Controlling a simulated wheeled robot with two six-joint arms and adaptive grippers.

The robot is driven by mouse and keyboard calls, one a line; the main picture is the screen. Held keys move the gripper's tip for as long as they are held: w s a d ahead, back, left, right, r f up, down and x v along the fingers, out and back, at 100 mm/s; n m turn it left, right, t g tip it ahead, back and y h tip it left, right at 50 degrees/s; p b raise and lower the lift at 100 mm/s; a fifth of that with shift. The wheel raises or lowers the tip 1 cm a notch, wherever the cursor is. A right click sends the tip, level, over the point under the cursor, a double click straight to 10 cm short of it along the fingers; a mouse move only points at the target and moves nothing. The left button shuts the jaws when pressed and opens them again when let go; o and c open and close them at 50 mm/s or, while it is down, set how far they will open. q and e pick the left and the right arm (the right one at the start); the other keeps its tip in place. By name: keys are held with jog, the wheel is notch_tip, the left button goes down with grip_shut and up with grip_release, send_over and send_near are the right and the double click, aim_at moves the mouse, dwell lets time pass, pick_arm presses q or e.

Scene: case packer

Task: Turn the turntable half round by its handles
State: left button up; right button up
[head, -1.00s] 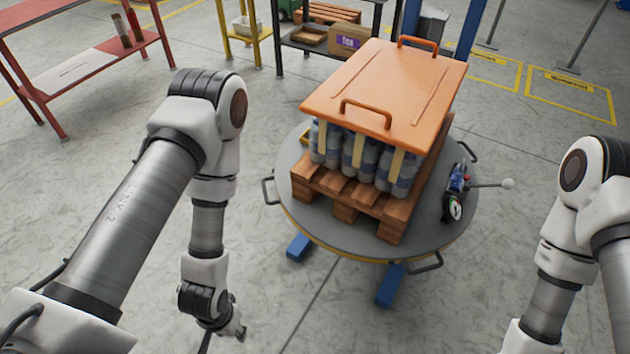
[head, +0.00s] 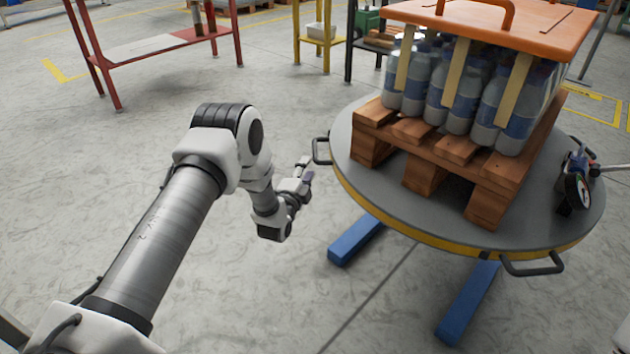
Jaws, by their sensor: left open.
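The round grey turntable (head: 400,204) with a yellow edge stands on blue legs at the right. One dark handle (head: 321,151) sticks out from its left rim, and another handle (head: 532,266) is at its front right rim. A wooden pallet (head: 485,208) with blue-labelled bottles (head: 455,95) under an orange lid (head: 540,25) rests on it. My left gripper (head: 307,177) is open and empty, just left of and slightly below the left handle, apart from it. My right gripper is out of view.
A device with a gauge (head: 578,190) and a lever sits on the turntable's right side. Blue legs (head: 355,240) reach out over the floor below. A red table (head: 160,45) and a yellow stand (head: 325,45) are behind. The floor around my left arm is clear.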

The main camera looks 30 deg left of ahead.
aim_at(315, 149)
pick_arm(q)
jog(key=w+b, duration=0.1)
jog(key=w, duration=0.1)
jog(key=w+a+b, duration=0.1)
jog(key=w, duration=0.2)
jog(key=w+b, duration=0.1)
jog(key=w, duration=0.1)
jog(key=shift+w+a+r, duration=0.25)
jog(key=shift+w+r, duration=0.25)
jog(key=shift+w, duration=0.05)
grip_shut()
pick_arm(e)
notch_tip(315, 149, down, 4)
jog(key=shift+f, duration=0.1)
